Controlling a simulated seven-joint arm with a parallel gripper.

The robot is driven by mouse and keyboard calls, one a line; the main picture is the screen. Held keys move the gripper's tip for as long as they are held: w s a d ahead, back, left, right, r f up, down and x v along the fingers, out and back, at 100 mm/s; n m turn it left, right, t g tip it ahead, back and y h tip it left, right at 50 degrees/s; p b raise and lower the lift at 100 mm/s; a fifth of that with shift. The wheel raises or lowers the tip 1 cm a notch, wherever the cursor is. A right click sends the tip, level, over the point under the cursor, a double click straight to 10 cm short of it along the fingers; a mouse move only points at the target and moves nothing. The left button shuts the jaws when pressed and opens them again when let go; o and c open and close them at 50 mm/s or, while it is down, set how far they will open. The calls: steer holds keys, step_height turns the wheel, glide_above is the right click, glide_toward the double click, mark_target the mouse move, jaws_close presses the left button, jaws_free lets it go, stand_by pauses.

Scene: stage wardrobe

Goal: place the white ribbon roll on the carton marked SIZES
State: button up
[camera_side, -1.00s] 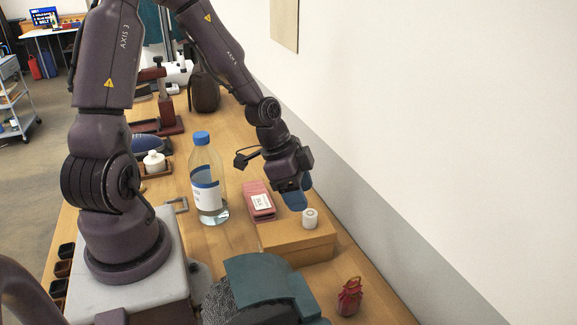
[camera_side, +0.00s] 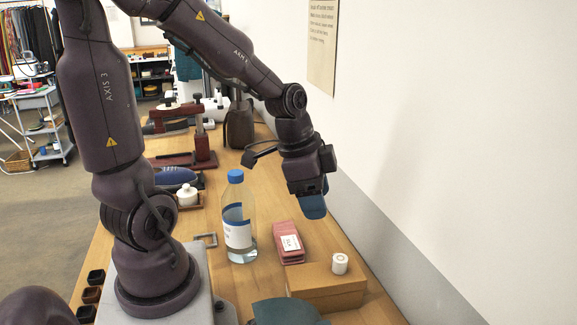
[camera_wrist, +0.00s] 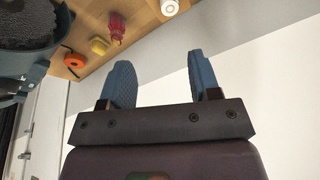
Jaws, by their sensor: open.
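The white ribbon roll (camera_side: 340,263) stands upright on top of a tan carton (camera_side: 318,292), close to its far right corner. No marking is readable on the carton's visible faces. In the wrist view the roll (camera_wrist: 169,7) shows at the top edge, with part of the carton (camera_wrist: 153,5) beside it. My gripper (camera_side: 312,207) is above and behind the carton, clear of the roll. In the wrist view its two blue fingers (camera_wrist: 163,80) are spread apart with nothing between them.
A pink labelled box (camera_side: 288,243) lies behind the carton, and a tall blue-capped bottle (camera_side: 238,225) stands left of it. A teal object (camera_side: 285,312) is in front. The wall is close on the right.

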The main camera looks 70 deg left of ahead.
steer(key=s+d+r+n+t, duration=0.2)
steer(key=s+d+r+n, duration=0.2)
steer(key=s+r, duration=0.3)
steer(key=shift+s+r+n+y, duration=0.25)
steer(key=shift+r+n+y, duration=0.25)
steer(key=shift+r, duration=1.05)
